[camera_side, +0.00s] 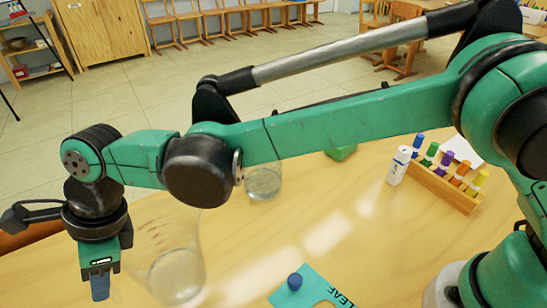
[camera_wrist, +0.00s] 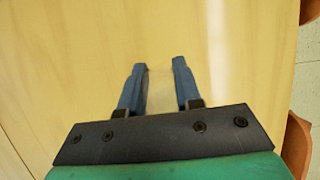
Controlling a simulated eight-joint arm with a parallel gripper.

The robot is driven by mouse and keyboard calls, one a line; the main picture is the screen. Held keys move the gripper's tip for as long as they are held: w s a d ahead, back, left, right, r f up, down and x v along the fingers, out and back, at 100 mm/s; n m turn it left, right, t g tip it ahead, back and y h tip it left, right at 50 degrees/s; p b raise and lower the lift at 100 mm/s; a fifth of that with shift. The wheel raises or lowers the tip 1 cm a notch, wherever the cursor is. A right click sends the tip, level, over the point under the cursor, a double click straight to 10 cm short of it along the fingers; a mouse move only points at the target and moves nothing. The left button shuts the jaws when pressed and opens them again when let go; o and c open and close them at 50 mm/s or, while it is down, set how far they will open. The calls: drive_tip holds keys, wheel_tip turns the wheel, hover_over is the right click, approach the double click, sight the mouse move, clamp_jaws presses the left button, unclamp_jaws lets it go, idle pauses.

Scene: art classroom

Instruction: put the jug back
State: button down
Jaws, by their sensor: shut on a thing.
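The clear jug (camera_side: 178,268) with faint reddish marks stands out at the lower left of the side view, over the wooden table. My gripper (camera_side: 99,290) points down at its left side. In the wrist view my gripper (camera_wrist: 160,80) has its two blue fingers a short gap apart, shut on the jug, whose clear material is barely visible there. I cannot tell which part of the jug is between the fingers, nor whether its base touches the table.
A clear glass (camera_side: 263,182) stands behind my arm. A wooden rack (camera_side: 446,188) with several coloured tubes and a small white bottle (camera_side: 398,166) are at the right. A teal card (camera_side: 312,290) with a blue cap (camera_side: 294,281) lies in front. Bare table (camera_side: 270,240) lies between.

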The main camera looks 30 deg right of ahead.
drive_tip(key=shift+f, duration=0.6)
drive_tip(key=c, duration=0.6)
unclamp_jaws()
drive_tip(key=shift+f, duration=0.15)
